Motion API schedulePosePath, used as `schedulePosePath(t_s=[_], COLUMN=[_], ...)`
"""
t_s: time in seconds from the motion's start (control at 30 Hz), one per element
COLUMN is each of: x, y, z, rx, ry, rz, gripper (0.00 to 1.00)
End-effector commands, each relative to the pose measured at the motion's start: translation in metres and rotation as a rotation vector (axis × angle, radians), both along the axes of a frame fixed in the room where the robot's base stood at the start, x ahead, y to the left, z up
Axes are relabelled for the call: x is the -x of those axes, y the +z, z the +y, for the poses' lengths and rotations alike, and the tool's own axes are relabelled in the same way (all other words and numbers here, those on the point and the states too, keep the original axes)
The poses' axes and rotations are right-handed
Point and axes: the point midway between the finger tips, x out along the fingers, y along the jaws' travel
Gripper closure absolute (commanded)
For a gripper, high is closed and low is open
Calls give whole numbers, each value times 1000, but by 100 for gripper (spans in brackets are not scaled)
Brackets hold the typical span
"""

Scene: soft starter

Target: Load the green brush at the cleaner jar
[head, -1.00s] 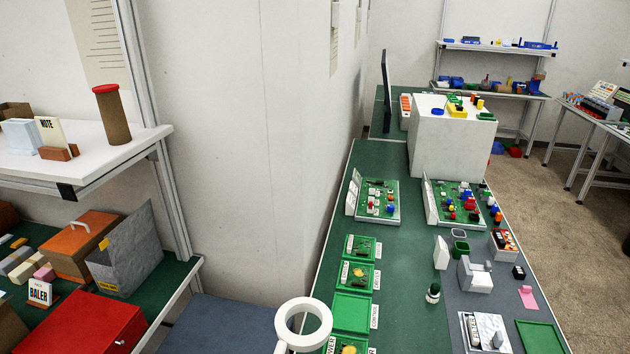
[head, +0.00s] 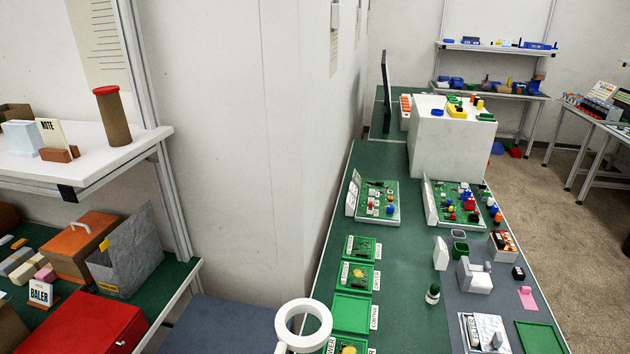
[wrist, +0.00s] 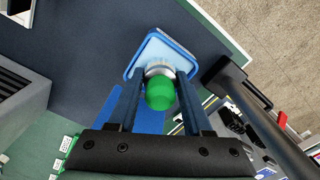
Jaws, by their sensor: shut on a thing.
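In the wrist view my gripper (wrist: 160,76) is shut on a green, rounded piece with a silver-grey collar, which I take for the green brush (wrist: 160,95). Its green end points toward the camera and its far end is hidden. Beyond it is a light blue square with a blue rim (wrist: 151,50); I cannot tell whether the brush touches it. In the head view a small dark green and white jar (head: 432,294) stands on the green bench; I cannot tell whether it is the cleaner jar. My gripper is outside the head view.
In the wrist view a grey block (wrist: 22,98) is at left and a black bar (wrist: 262,118) slants at right. In the head view the bench holds green trays (head: 352,312), circuit boards (head: 379,201) and a grey holder (head: 475,276). A white ring (head: 303,319) is at the bottom.

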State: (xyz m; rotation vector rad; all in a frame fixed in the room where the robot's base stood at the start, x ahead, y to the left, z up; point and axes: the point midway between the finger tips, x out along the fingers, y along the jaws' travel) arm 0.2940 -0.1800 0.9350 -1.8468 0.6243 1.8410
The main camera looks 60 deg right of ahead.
Motion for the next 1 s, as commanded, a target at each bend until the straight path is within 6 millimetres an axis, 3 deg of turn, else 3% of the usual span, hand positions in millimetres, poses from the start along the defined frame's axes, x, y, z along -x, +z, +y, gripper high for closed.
schedulePosePath(t_s=[0.8, 1.0], x=[0, 0], y=[63, 71], z=[0, 0], rx=[-1, -1], ry=[0, 0], rz=[2, 1], gripper=[95, 95])
